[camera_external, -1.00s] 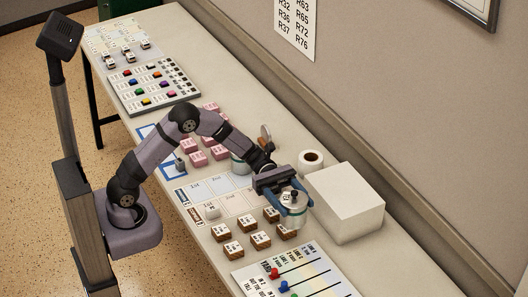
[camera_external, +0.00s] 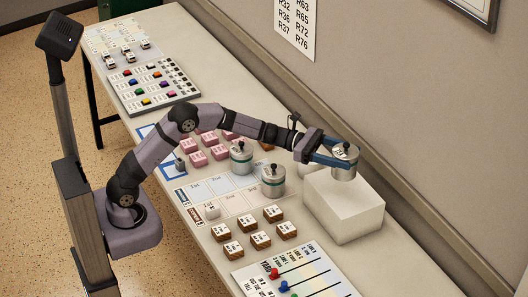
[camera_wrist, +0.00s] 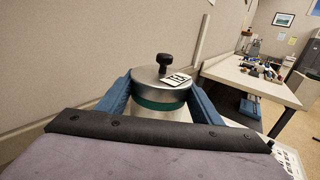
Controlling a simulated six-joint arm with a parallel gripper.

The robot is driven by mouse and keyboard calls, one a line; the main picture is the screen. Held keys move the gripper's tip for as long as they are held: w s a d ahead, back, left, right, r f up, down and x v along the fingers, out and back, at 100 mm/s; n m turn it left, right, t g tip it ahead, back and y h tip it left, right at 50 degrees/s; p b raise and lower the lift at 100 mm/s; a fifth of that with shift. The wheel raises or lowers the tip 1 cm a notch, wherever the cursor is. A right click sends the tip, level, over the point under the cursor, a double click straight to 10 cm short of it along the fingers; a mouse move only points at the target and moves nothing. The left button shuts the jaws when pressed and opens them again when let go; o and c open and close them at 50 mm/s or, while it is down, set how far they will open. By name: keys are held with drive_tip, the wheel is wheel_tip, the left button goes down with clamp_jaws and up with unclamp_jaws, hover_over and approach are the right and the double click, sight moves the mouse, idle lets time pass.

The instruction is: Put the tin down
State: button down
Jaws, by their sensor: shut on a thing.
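My gripper (camera_external: 333,160) is shut on a silver tin (camera_external: 345,171) with a dark knob on its lid and a small printed label. The tin is upright, over the top of a white box (camera_external: 342,215); I cannot tell whether its base touches the box. In the wrist view the tin (camera_wrist: 160,88) sits between the two blue fingers, and its green band shows below the lid. Two similar tins stand on the table to the left, one (camera_external: 241,158) behind the other (camera_external: 273,180).
Brown labelled blocks (camera_external: 261,239) stand in front of the white box. Pink blocks (camera_external: 198,158) lie left of the tins. A printed board with coloured pegs (camera_external: 290,278) is at the near end. The wall runs close behind the box.

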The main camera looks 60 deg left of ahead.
drive_tip(key=shift+f+p, duration=0.9)
drive_tip(key=shift+f, duration=3.8)
drive_tip(key=shift+f, duration=0.2)
drive_tip(key=c, duration=0.6)
unclamp_jaws()
drive_tip(key=shift+o, duration=0.2)
drive_tip(key=shift+s+a+r, duration=0.1)
drive_tip(key=b+v, duration=0.2)
drive_tip(key=v, duration=0.9)
drive_tip(key=shift+s+a+b, duration=0.25)
drive_tip(key=shift+a+b, duration=0.05)
drive_tip(key=shift+b, duration=0.1)
